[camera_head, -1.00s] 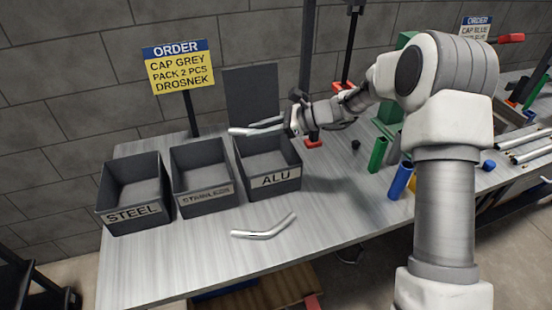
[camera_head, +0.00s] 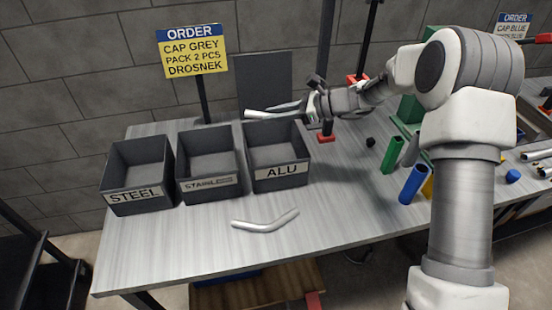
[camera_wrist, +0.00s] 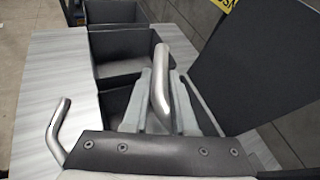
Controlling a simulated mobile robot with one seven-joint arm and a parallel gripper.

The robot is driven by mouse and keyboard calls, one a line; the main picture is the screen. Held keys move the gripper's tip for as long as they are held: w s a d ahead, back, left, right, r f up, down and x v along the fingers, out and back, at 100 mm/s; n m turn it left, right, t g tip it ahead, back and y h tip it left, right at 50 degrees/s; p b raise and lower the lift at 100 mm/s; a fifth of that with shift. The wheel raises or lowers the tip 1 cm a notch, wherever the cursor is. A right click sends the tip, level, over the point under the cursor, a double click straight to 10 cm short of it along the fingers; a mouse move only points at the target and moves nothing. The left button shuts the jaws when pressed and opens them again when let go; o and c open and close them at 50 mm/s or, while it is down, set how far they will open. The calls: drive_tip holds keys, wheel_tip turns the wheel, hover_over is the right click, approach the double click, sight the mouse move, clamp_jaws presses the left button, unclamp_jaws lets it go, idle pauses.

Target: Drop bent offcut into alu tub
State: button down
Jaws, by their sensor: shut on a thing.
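My gripper (camera_head: 300,107) is shut on a bent silver offcut (camera_head: 258,114) and holds it in the air at the back rim of the alu tub. In the wrist view the offcut (camera_wrist: 164,70) stands out between both fingers (camera_wrist: 160,95). The alu tub (camera_head: 281,172) is a dark grey open box with an ALU label, and its visible inside looks empty. A second bent offcut (camera_head: 265,222) lies on the table in front of the tubs; one like it shows at the left of the wrist view (camera_wrist: 54,125).
A stainless tub (camera_head: 210,186) and a steel tub (camera_head: 136,197) stand left of the alu tub. A dark upright panel (camera_head: 265,80) and an order sign (camera_head: 193,50) rise behind. Green (camera_head: 392,155) and blue (camera_head: 413,184) tubes stand at right. The front table is mostly clear.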

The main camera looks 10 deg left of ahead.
wheel_tip(320, 180, down, 4)
drive_tip(key=shift+r+b, duration=0.2)
drive_tip(key=shift+b, duration=0.8)
drive_tip(key=c, duration=0.6)
unclamp_jaws()
drive_tip(key=shift+c, duration=0.2)
drive_tip(key=p+v, duration=0.1)
drive_tip(key=v, duration=1.6)
drive_tip(key=shift+d+r, duration=0.15)
drive_tip(key=shift+r, duration=0.05)
